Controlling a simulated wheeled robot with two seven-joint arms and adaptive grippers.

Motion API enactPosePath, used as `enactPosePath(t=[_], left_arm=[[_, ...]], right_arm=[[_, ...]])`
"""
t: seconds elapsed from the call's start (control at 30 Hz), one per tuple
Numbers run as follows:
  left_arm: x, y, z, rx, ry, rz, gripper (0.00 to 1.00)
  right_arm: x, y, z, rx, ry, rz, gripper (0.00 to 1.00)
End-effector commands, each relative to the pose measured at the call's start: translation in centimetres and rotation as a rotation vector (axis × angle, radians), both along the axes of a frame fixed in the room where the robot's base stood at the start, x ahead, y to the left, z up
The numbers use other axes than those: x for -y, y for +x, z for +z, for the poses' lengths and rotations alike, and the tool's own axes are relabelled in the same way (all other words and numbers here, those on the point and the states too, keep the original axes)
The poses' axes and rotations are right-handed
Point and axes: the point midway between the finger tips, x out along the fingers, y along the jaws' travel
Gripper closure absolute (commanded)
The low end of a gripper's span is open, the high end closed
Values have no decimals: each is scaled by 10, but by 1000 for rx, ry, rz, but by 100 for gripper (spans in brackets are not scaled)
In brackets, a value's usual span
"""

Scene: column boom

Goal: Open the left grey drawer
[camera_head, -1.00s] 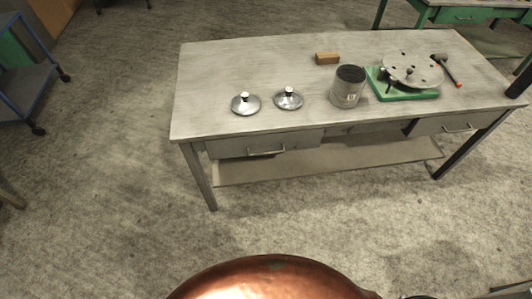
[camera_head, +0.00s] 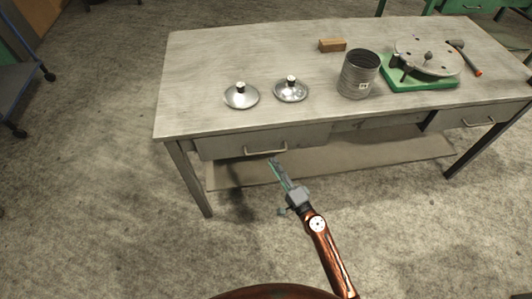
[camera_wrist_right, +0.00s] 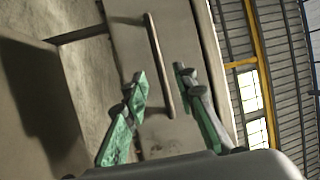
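The left grey drawer (camera_head: 222,146) sits under the tabletop's left front and looks closed. Its bar handle (camera_head: 265,151) is on the front face. My right gripper (camera_head: 273,161) is just below and in front of this handle in the head view. In the right wrist view, the right gripper (camera_wrist_right: 161,76) is open, with its two green-padded fingers apart. The handle (camera_wrist_right: 158,62) shows between the fingers there, running lengthwise over the drawer front (camera_wrist_right: 128,42). I cannot tell whether the fingers touch the handle. My left gripper is out of view.
The grey table (camera_head: 200,60) carries two silver lids (camera_head: 241,97) (camera_head: 291,91), a metal can (camera_head: 358,78), a wooden block (camera_head: 332,45), a green-based disc fixture (camera_head: 425,60) and a hammer (camera_head: 466,58). A lower shelf (camera_head: 340,163) runs beneath. The floor in front is clear.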

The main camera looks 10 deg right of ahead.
Motion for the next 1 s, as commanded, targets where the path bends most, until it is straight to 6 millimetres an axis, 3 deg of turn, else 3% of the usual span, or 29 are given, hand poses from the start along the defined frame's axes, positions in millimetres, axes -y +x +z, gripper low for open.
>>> enactPosePath(t=[0.2, 0.4, 0.77, 1.0], left_arm=[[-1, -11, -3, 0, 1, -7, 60], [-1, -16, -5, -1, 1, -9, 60], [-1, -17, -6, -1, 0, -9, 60], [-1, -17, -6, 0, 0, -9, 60]], right_arm=[[-15, 33, 10, 2, 1, 1, 74], [-23, 53, 11, 0, -1, 1, 74], [-25, 58, 11, -2, -3, -1, 74], [-25, 58, 11, -2, -3, -1, 90]])
